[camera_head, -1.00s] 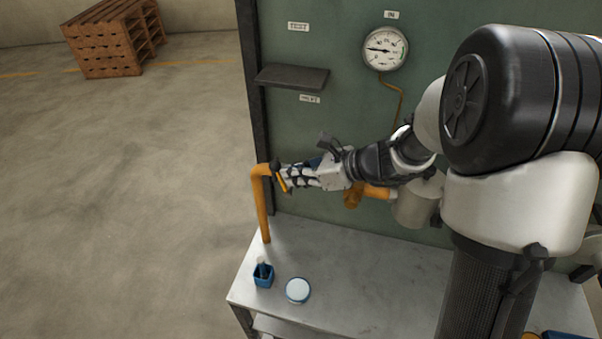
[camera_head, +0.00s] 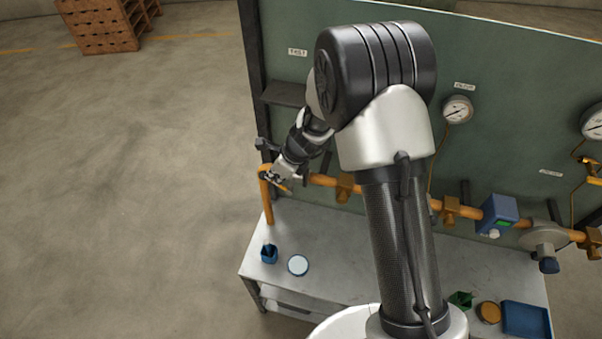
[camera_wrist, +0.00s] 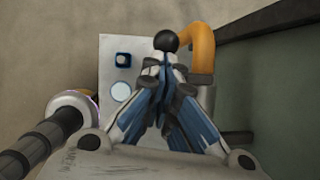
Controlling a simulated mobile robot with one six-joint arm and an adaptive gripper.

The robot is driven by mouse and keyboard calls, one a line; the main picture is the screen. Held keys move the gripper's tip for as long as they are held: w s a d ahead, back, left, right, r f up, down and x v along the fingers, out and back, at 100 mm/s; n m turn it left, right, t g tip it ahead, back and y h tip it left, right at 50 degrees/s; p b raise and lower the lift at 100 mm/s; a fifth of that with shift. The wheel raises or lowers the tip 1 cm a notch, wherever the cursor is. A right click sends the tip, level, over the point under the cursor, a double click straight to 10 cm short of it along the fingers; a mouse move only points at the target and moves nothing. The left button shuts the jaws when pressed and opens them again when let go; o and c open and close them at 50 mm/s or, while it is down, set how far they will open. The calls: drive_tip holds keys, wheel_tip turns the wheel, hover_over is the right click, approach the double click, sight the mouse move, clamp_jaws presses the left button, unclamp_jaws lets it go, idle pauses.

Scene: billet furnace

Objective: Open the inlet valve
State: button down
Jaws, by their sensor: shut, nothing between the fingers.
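The orange inlet pipe (camera_head: 267,196) rises from the bench at the left end of the panel and bends over at the top. My gripper (camera_head: 277,180) is at this bend, with its fingers shut and empty. In the wrist view, my fingers (camera_wrist: 165,72) meet in front of the camera. A round black knob (camera_wrist: 165,40) shows just beyond their tips, beside the orange pipe bend (camera_wrist: 202,45); I cannot tell whether they touch it. The valve body and the rest of its handle are mostly hidden by my gripper and arm.
The orange line runs right along the green panel (camera_head: 500,90), past a blue meter (camera_head: 497,214) and gauges (camera_head: 457,109). Open floor lies left.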

sight(265, 179)
drive_tip(key=shift+w+a+f, duration=0.3)
drive_tip(key=shift+a+f, duration=0.5)
drive_tip(key=shift+a, duration=0.05)
drive_tip(key=shift+w+a+f, duration=0.3)
drive_tip(key=shift+a+f, duration=0.45)
drive_tip(key=shift+a, duration=0.05)
drive_tip(key=shift+b, duration=0.3)
